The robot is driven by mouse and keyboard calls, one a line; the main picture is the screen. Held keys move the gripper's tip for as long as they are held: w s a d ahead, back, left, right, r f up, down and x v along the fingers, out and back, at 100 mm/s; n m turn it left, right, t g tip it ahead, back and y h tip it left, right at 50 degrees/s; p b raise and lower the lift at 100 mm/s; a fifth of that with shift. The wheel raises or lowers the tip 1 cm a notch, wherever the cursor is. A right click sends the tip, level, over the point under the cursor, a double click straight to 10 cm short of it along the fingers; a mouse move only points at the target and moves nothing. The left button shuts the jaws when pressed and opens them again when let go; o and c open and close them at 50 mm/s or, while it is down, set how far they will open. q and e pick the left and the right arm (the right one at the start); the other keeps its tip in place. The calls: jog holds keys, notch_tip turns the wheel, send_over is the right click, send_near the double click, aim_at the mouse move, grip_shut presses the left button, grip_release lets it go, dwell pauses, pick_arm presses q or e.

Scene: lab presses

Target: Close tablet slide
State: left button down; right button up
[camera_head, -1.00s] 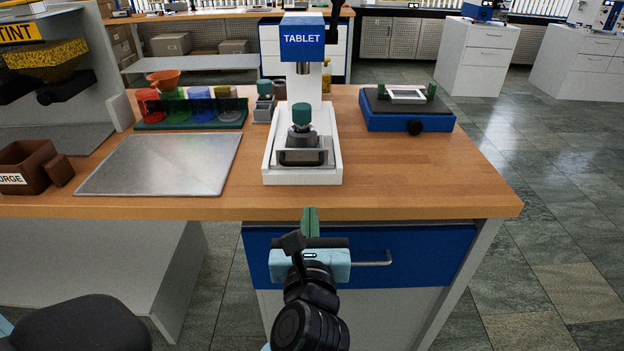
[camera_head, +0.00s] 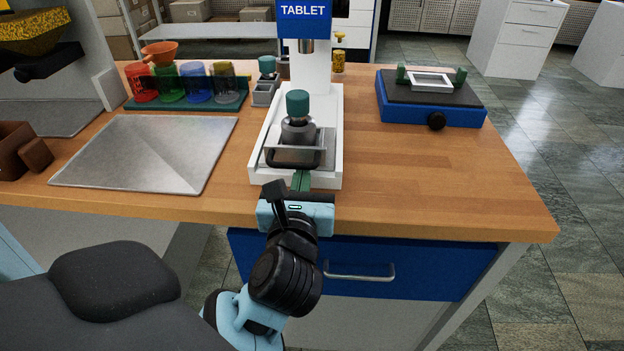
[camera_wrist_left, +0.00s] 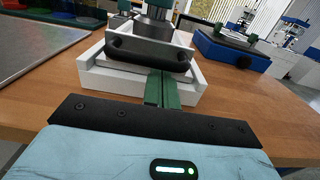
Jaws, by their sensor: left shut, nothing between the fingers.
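The tablet press (camera_head: 312,70) is a white stand with a blue head marked TABLET, on the wooden bench. Its slide (camera_head: 321,141) is a metal tray with a dark front handle (camera_head: 292,158), carrying a grey die with a green knob (camera_head: 297,104). The slide sits toward the front of the white base. My left gripper (camera_head: 301,181) is shut and empty, its green fingers at the front edge of the base, just before the handle. In the left wrist view the fingers (camera_wrist_left: 162,89) point at the handle (camera_wrist_left: 148,54); whether they touch it is unclear. My right gripper is not in view.
A metal plate (camera_head: 150,152) lies to the left, with a rack of coloured cups (camera_head: 188,91) behind it. A brown box (camera_head: 14,150) is at the far left. A blue device with a black knob (camera_head: 430,112) stands at the right. The front right bench is clear.

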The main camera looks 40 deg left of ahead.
aim_at(305, 160)
pick_arm(q)
jog(key=shift+w+a, duration=0.25)
jog(key=shift+w, duration=0.1)
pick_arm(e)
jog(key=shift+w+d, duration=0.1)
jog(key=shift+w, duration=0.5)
pick_arm(q)
jog(key=shift+s, duration=0.1)
jog(key=shift+a+r, duration=0.1)
jog(key=p+x, duration=0.1)
jog(key=x, duration=0.2)
jog(key=shift+w, duration=0.3)
jog(key=shift+w+a, duration=0.15)
jog(key=shift+w, duration=0.05)
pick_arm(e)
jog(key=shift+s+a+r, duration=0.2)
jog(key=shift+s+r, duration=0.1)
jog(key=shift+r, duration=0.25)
